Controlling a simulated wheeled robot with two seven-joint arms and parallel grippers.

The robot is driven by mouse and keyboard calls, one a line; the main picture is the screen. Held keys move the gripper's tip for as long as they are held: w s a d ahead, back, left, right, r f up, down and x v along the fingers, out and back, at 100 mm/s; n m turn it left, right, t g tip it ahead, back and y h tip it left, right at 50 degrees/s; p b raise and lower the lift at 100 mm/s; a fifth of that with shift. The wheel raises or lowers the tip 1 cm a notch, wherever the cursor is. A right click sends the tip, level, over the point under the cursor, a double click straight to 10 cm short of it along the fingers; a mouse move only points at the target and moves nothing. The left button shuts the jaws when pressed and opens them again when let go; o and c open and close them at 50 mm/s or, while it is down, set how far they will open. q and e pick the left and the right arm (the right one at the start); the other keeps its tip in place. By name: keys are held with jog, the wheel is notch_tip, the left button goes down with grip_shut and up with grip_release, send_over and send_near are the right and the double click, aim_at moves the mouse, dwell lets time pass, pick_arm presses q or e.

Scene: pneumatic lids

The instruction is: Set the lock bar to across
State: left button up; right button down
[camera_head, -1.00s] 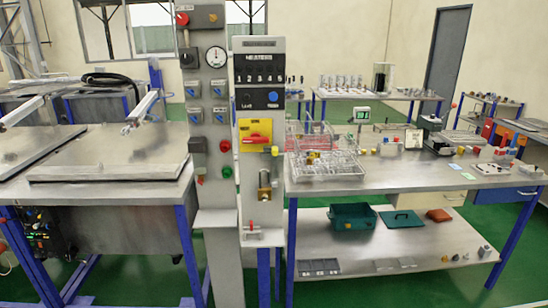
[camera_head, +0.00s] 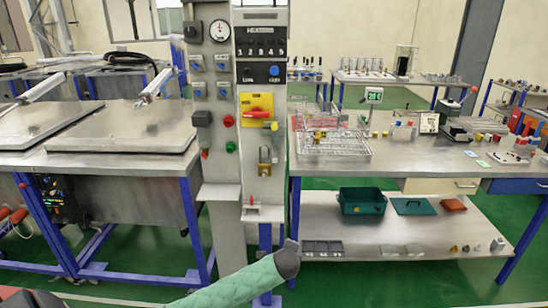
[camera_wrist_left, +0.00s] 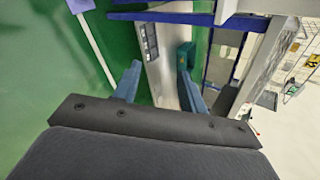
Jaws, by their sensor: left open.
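The grey control post (camera_head: 264,195) stands left of the workbench. It carries a yellow plate with a red handle (camera_head: 256,112) lying roughly sideways, and a brass-coloured fitting (camera_head: 265,156) below it. I cannot tell for sure which of these small parts is the lock bar. My left arm, in a green sleeve, reaches in low in the head view and ends in a dark part in front of the post's foot. My left gripper (camera_wrist_left: 160,88) is open and empty in the left wrist view, with its blue fingers apart. My right gripper is not in view.
The workbench (camera_head: 420,165) to the right holds wire baskets (camera_head: 335,144) and several small parts. Its lower shelf (camera_head: 325,215) holds a green box (camera_head: 361,201). A metal table with flat lids (camera_head: 118,128) stands left. Green floor is free in front.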

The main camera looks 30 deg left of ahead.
pick_arm(q)
jog(key=w+a+r+m+t+y+b, duration=0.1)
jog(key=w+a+r+m+t, duration=0.15)
jog(key=r, duration=0.75)
jog(key=w+a+r+m+t+y, duration=0.1)
jog(key=w+a+r+m, duration=0.15)
jog(key=r, duration=0.75)
jog(key=m+t+y+b, duration=0.1)
jog(key=m+t+y, duration=0.2)
jog(key=m, duration=0.1)
send_near(275, 128)
jog(key=w, duration=0.1)
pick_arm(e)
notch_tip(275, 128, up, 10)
pick_arm(q)
jog(key=shift+g, duration=0.25)
jog(key=p+x, duration=0.1)
jog(key=x, duration=0.5)
jog(key=shift+w+a+r+p, duration=0.1)
jog(key=shift+a+r+p, duration=0.1)
jog(key=shift+a+p, duration=0.2)
jog(key=shift+w+a+f, duration=0.1)
jog(key=shift+w+a, duration=0.2)
jog(key=shift+w, duration=0.3)
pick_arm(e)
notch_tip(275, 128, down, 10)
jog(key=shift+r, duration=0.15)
pick_arm(q)
grip_shut()
